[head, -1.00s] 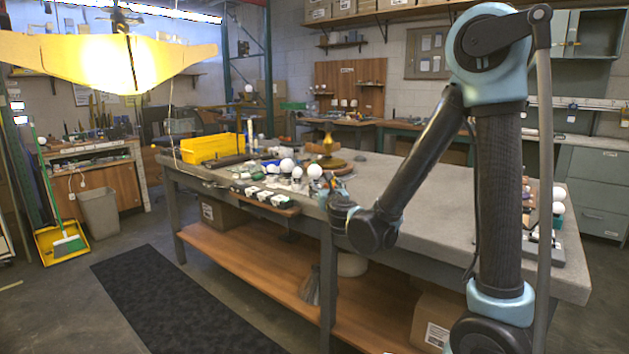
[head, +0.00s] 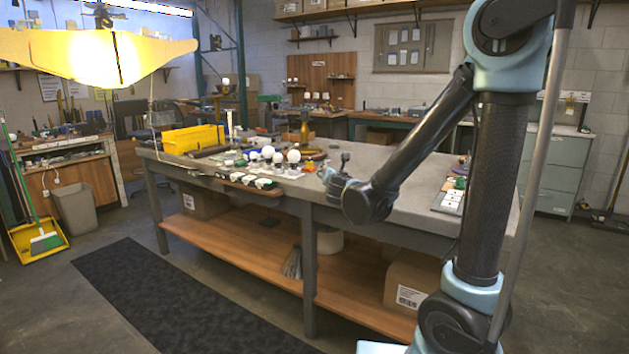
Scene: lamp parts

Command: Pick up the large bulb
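Several round white bulbs stand in a group on the grey workbench (head: 400,160), near its front edge. The one at the right of the group looks largest, and I take it as the large bulb (head: 293,155). A smaller-looking bulb (head: 268,152) stands to its left. My gripper (head: 328,174) is at the bench's front edge, to the right of the large bulb and apart from it in the picture. The gripper is small and partly merged with my wrist, so its fingers and whether they are open cannot be made out.
A row of white sockets (head: 250,181) lies along the front edge, left of my gripper. A yellow bin (head: 193,139) and a brass lamp part (head: 304,127) stand farther back. More parts (head: 449,200) lie at the bench's right end. A yellow lampshade (head: 95,58) hangs at upper left.

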